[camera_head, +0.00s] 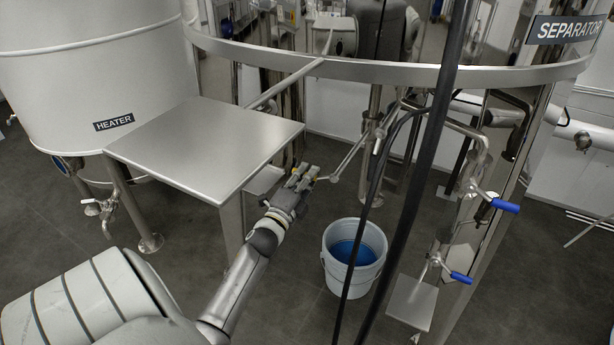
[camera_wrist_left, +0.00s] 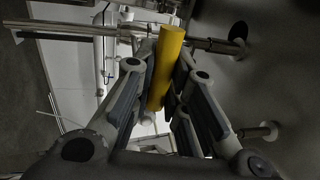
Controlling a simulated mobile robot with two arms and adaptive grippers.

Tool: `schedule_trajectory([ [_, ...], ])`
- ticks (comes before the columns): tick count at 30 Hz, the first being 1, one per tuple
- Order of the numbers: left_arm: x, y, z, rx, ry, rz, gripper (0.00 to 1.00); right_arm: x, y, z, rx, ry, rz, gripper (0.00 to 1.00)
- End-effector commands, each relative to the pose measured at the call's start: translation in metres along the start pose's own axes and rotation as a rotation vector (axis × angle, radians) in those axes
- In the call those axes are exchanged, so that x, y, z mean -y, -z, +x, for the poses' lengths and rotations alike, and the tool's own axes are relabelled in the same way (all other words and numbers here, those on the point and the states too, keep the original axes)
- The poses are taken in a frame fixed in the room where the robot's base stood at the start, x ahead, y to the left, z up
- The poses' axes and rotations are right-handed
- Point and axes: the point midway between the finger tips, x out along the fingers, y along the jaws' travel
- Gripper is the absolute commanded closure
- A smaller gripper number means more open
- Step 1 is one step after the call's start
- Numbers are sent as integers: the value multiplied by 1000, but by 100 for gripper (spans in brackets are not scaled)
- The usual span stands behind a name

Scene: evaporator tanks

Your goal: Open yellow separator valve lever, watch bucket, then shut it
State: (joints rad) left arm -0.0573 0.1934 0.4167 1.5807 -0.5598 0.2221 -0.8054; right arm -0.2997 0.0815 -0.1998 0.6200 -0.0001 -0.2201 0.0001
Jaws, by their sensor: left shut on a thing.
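My left gripper (camera_head: 303,176) reaches in from the left, past the metal table. It is shut on the yellow valve lever (camera_wrist_left: 167,65), which stands between the two fingers in the left wrist view. In the head view only small yellow bits show at the fingertips. A white bucket (camera_head: 337,273) stands on the floor to the right of the gripper, with blue liquid (camera_head: 353,252) inside. The separator (camera_head: 480,73) carries its name sign at the upper right. I cannot see any stream falling into the bucket. My right gripper is not in view.
A steel table (camera_head: 205,147) stands beside the white heater tank (camera_head: 95,65). Two blue-handled valves (camera_head: 505,206) (camera_head: 461,277) are on the right. Dark cables (camera_head: 425,150) hang across the view in front of the bucket. Open grey floor lies below the table.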

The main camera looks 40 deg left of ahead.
Motion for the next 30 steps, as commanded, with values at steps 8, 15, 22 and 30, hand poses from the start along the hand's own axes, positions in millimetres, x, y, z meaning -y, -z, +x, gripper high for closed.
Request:
schedule_trajectory([
  [8,2,0,1,-3,5,11,81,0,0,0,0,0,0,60],
  [15,2,0,0,-2,3,6,64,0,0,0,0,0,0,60],
  [22,0,0,-1,-1,1,4,64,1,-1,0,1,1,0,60],
  [30,-1,0,-35,0,-2,4,64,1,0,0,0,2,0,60],
])
